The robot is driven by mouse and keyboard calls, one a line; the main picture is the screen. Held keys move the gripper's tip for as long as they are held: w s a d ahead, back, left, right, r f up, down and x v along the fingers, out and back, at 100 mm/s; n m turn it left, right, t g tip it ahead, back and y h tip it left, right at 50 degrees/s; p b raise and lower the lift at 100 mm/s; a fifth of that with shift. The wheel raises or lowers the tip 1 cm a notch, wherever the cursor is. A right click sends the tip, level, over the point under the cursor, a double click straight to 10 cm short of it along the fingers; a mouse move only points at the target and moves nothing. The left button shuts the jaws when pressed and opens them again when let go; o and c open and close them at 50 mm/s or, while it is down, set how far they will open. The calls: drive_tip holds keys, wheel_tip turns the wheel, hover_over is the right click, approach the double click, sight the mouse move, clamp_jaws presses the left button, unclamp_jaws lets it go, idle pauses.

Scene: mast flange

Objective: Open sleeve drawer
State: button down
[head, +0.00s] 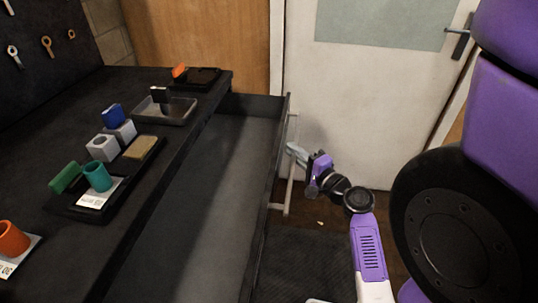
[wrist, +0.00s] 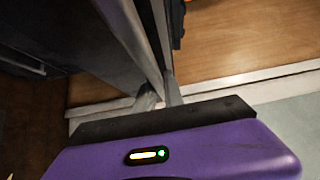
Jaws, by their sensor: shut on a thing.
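The sleeve drawer (head: 208,215) stands pulled out from the dark bench, and its long inside looks empty. Its front panel (head: 268,200) carries a pale bar handle (head: 287,178) on the outer side. My gripper (head: 294,150) is at the upper part of that handle, shut on the bar. In the wrist view my gripper's fingertips (wrist: 160,98) close on the handle (wrist: 158,25) beside the dark drawer front (wrist: 125,22). The exact finger contact is partly hidden by my purple gripper body.
A white door (head: 350,90) stands behind. A dark mat (head: 310,265) lies on the floor beside the drawer.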

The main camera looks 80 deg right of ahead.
drive_tip(key=s, duration=0.4)
drive_tip(key=shift+s+d+f+b, duration=0.1)
drive_tip(key=shift+s+b, duration=0.2)
drive_tip(key=shift+b, duration=0.05)
drive_tip(key=c, duration=1.4)
unclamp_jaws()
drive_tip(key=shift+c, duration=0.2)
drive_tip(key=v, duration=0.7)
drive_tip(key=shift+s+a+b, duration=0.2)
drive_tip(key=shift+s+b, duration=0.05)
drive_tip(key=shift+b, duration=0.15)
